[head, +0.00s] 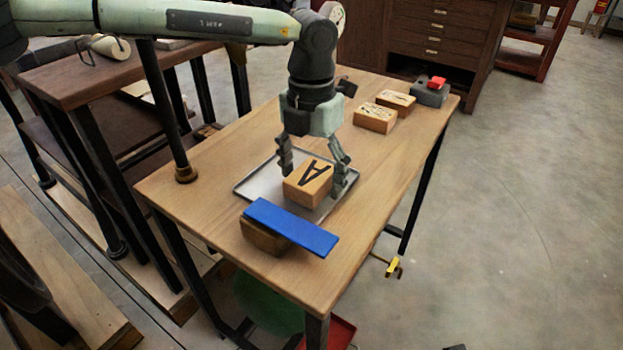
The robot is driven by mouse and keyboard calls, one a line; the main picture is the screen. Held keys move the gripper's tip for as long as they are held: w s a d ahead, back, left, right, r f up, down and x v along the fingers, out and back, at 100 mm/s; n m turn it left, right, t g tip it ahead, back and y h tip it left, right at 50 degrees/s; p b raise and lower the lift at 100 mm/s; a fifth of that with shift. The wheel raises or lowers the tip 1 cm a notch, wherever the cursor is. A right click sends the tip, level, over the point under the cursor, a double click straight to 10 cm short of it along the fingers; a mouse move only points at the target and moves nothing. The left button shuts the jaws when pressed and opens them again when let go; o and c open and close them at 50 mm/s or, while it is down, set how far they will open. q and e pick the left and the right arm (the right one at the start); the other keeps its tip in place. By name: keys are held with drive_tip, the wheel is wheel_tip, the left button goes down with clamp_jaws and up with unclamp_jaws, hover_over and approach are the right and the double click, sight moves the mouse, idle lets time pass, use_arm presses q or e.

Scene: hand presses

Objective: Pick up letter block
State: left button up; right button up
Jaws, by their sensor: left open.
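The letter block (308,184) is a light wooden block with a black letter A on its top face. It sits on a shallow grey metal tray (259,187) on the wooden table. My left gripper (315,173) points down over the block, its fingers spread open with one on each side of it. I cannot tell whether either finger touches the block. My right gripper is not in view.
A blue flat bar (291,227) lies on a dark wooden block (264,238) just in front of the tray. Two wooden blocks with dark markings (374,117) (396,101) and a grey box with a red top (430,93) stand at the far end. The table's right side is clear.

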use_arm(q)
drive_tip(key=shift+r, duration=0.1)
drive_tip(key=c, duration=1.4)
